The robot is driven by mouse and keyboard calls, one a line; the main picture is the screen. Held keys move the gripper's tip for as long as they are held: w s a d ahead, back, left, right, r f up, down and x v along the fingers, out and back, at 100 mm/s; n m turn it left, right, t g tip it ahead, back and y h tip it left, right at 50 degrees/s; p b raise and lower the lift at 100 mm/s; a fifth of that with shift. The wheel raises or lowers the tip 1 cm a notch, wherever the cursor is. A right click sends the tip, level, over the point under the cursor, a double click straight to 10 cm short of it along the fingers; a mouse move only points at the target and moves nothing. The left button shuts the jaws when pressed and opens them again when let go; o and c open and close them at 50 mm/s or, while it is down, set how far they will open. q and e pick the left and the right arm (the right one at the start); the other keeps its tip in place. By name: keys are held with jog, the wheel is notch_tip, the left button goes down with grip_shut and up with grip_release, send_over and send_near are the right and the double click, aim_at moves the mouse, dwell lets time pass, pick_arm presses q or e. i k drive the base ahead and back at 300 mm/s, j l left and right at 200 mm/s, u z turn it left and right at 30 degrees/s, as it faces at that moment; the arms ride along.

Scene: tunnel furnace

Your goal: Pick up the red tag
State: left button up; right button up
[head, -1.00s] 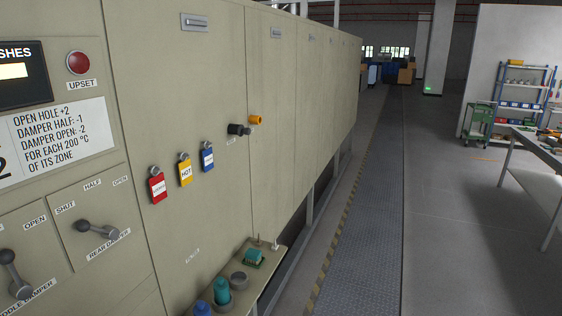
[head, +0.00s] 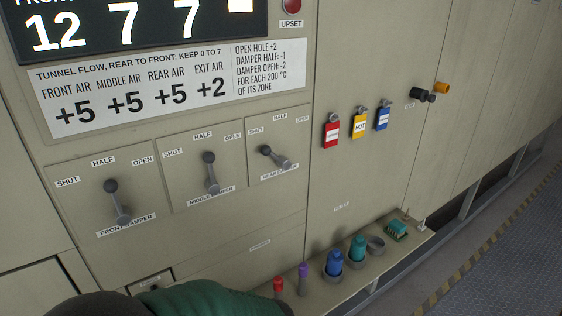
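The red tag (head: 332,133) hangs from a small hook on the beige furnace panel, right of the damper levers. It is the leftmost of three tags, beside the yellow HOT tag (head: 360,125) and the blue tag (head: 382,118). Nothing covers it. A dark and green rounded shape, probably part of my own arm, shows at the bottom edge below the panel. Neither gripper's fingers are in the picture.
A narrow shelf (head: 345,296) below the tags carries blue and teal knobbed items and a green block. Three damper levers, such as the rear one (head: 275,157), stick out left of the tags. A black and an orange fitting protrude at upper right. The floor at right is clear.

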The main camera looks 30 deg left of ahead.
aim_at(331, 135)
jog(key=i, duration=0.1)
jog(key=i+l+u, duration=0.1)
jog(key=u, duration=0.35)
jog(key=i+l+u, duration=0.15)
jog(key=u, duration=0.25)
jog(key=i+l+u, duration=0.1)
jog(key=u, duration=0.35)
